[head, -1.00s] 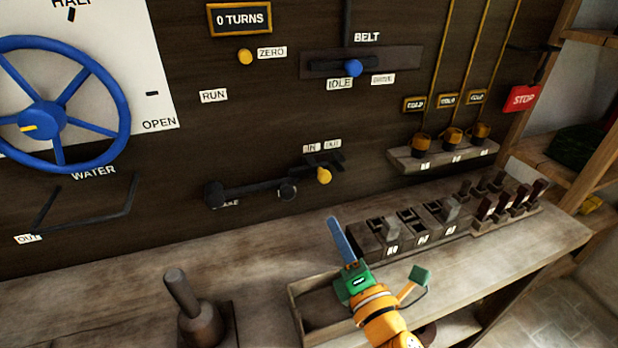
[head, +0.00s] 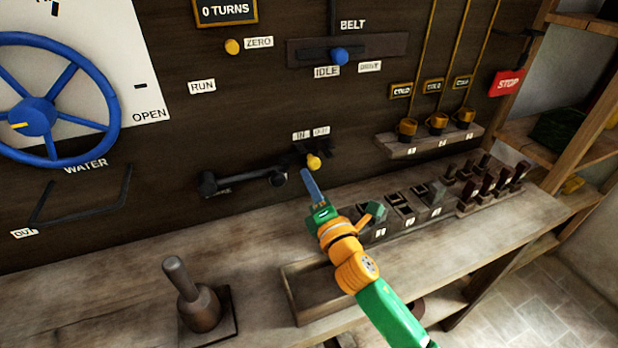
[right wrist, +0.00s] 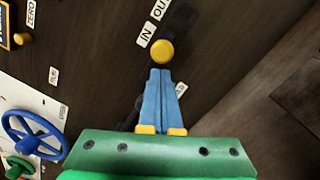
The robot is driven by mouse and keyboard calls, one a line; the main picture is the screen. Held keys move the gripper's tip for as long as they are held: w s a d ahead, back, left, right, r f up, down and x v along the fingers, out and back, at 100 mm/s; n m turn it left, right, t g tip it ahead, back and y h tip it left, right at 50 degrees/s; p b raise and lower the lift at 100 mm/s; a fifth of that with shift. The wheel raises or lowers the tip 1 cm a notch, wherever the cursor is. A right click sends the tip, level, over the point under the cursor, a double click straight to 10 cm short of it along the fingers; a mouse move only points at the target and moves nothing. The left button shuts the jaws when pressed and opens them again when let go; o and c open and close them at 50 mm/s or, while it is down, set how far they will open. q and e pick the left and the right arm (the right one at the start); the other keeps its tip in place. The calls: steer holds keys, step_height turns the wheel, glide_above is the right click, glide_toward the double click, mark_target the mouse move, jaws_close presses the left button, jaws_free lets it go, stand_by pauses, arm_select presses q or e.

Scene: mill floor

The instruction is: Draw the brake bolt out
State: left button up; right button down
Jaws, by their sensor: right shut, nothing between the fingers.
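The brake bolt's yellow knob (head: 314,161) sits on the dark wall panel below the IN and OUT labels, at the right end of the black brake lever (head: 245,180). In the right wrist view the knob (right wrist: 162,52) is just beyond my fingertips, with the labels above it. My right gripper (head: 306,172) is shut and empty, its blue fingers pointing up at the knob from just below. In the wrist view its fingers (right wrist: 160,72) are together, and a small gap seems to part them from the knob. My left gripper is not in view.
A wooden bench (head: 120,300) runs below the panel, with a dark upright handle (head: 190,295) and an open tray (head: 310,300). Switch blocks (head: 415,205) stand to the right. The blue water wheel (head: 60,100) is at left, the blue belt knob (head: 340,56) above.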

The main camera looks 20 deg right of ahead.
steer(key=shift+w, duration=0.2)
steer(key=d, duration=0.4)
steer(key=shift+d, duration=0.3)
